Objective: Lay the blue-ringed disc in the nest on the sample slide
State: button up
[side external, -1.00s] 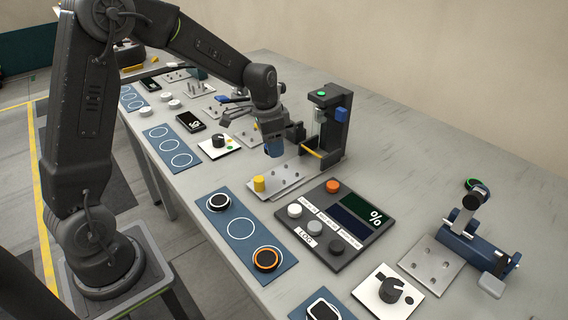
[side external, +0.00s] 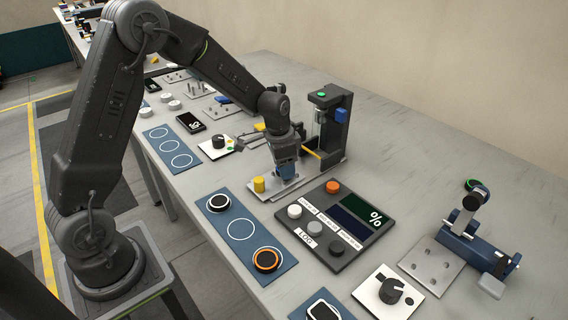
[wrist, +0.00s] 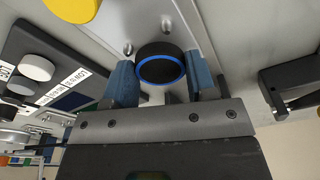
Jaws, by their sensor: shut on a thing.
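My gripper (wrist: 161,78) is shut on the blue-ringed disc (wrist: 160,65), a black disc with a blue ring, between its two blue fingers. In the side external view my gripper (side external: 287,172) is low over the sample slide (side external: 262,194), a light metal plate with a yellow knob (side external: 258,184). The slide's bare metal also shows behind the disc in the wrist view (wrist: 140,15). The gripper hides the disc in the side external view. The nest cannot be made out, and contact between disc and slide cannot be told.
A dark upright clamp stand (side external: 333,125) with a green button rises close behind my gripper. A button panel with a % display (side external: 340,222) lies in front right. A blue mat (side external: 238,228) holds a white-ringed and an orange-ringed disc. The table's back right is clear.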

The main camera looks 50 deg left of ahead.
jog(key=shift+s+f, duration=0.1)
jog(key=shift+f, duration=0.45)
jog(key=o, duration=0.8)
jog(key=shift+s+f, duration=0.1)
jog(key=shift+o, duration=0.8)
jog(key=shift+d, duration=0.1)
notch_tip(320, 180, up, 12)
jog(key=s+d+r+n+t, duration=0.1)
jog(key=s+d+r, duration=0.1)
jog(key=s+r, duration=0.5)
jog(key=s+d+n+t, duration=0.1)
jog(key=s+d, duration=0.1)
jog(key=s, duration=0.6)
jog(key=s+d+r+n+t, duration=0.1)
jog(key=s+d+n+t, duration=0.1)
jog(key=s, duration=0.7)
jog(key=shift+d+r+n+y, duration=0.2)
jog(key=shift+d+n+y, duration=0.1)
jog(key=shift+d, duration=0.1)
